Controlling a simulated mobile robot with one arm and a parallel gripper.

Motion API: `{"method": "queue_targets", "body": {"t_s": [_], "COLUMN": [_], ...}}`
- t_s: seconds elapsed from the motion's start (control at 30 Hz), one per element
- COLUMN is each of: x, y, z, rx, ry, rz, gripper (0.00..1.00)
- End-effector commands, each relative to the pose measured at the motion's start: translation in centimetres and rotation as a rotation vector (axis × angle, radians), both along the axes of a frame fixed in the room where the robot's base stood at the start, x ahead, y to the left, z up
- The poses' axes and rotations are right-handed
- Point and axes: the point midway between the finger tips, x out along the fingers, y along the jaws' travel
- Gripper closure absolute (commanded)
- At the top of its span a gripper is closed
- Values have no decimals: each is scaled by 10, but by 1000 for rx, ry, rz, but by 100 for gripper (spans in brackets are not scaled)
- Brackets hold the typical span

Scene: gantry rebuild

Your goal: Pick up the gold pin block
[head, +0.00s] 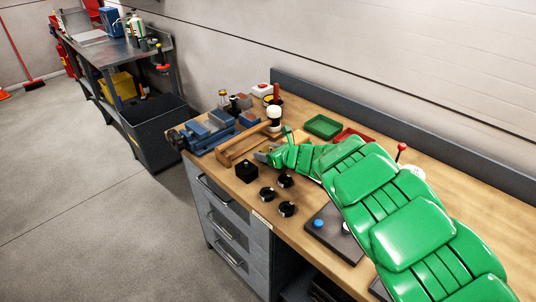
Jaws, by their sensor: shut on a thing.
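My green arm reaches in from the lower right of the head view over the wooden workbench (345,265). My gripper (264,157) is low over the bench, beside the right end of a wooden rack (238,148). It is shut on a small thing. The jaws and the green wrist largely hide this thing, and its colour and shape cannot be made out. I cannot pick out a gold pin block for certain anywhere in the view.
A black cube (246,171) and several round black pieces stand in front of my gripper. A blue vise (208,130) is at the bench's left end. A green tray (323,126) and a red tray (352,136) lie behind my arm. A dark plate (330,228) lies nearer.

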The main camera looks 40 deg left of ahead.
Motion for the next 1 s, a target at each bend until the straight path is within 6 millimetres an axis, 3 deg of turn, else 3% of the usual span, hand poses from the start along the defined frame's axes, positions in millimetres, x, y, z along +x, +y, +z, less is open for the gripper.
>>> {"method": "queue_targets", "body": {"t_s": [0.37,1.0], "x": [0,-22], "y": [0,-32], "z": [34,77], "rx": [3,0], "ry": [-5,-4], "rz": [1,1], "gripper": [88,88]}}
